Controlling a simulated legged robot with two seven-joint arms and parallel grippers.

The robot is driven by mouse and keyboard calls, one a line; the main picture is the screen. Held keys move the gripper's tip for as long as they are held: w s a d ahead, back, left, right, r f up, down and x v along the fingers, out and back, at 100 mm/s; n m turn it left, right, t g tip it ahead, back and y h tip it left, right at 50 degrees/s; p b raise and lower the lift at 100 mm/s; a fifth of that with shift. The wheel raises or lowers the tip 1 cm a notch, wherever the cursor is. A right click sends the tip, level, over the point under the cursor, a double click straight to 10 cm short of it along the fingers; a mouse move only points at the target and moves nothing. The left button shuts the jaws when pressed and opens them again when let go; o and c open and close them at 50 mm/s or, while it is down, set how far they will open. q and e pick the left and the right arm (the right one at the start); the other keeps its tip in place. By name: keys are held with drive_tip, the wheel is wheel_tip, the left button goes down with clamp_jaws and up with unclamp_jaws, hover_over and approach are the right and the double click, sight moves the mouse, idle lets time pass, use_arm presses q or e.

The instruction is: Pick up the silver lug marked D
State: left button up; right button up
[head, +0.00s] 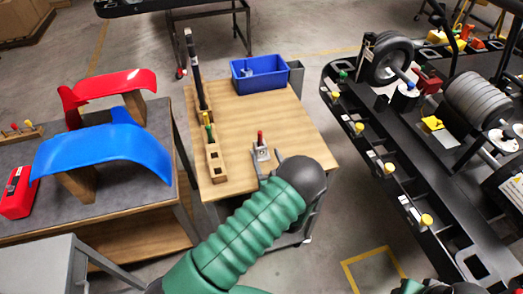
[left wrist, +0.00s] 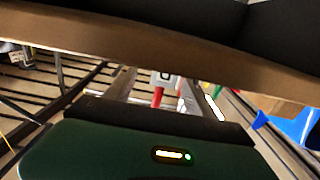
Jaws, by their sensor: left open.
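A silver lug (head: 262,154) with a red upright pin stands near the right front part of the wooden table. In the left wrist view its red pin (left wrist: 158,97) and a white tag (left wrist: 163,78) show between my fingers; the tag's letter looks like a D but is small. My left gripper (head: 268,164) is open right at the lug, its fingers on either side. I cannot tell whether they touch it. My dark wrist hides part of the gripper. My right gripper is out of view.
A wooden block rack (head: 215,162) with a green-topped pin and a dark upright bar stand left of the lug. A blue bin (head: 259,75) is at the table's back. A bench with red and blue panels (head: 100,150) is left; a black kart rack (head: 400,190) is right.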

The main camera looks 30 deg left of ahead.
sight(262, 151)
use_arm(q)
drive_tip(key=x, duration=0.5)
drive_tip(key=shift+a+f+p, duration=0.1)
drive_tip(key=shift+a+p, duration=0.25)
drive_tip(key=shift+a, duration=0.4)
drive_tip(key=shift+d, duration=0.55)
drive_tip(key=c, duration=1.4)
drive_tip(key=shift+a, duration=0.25)
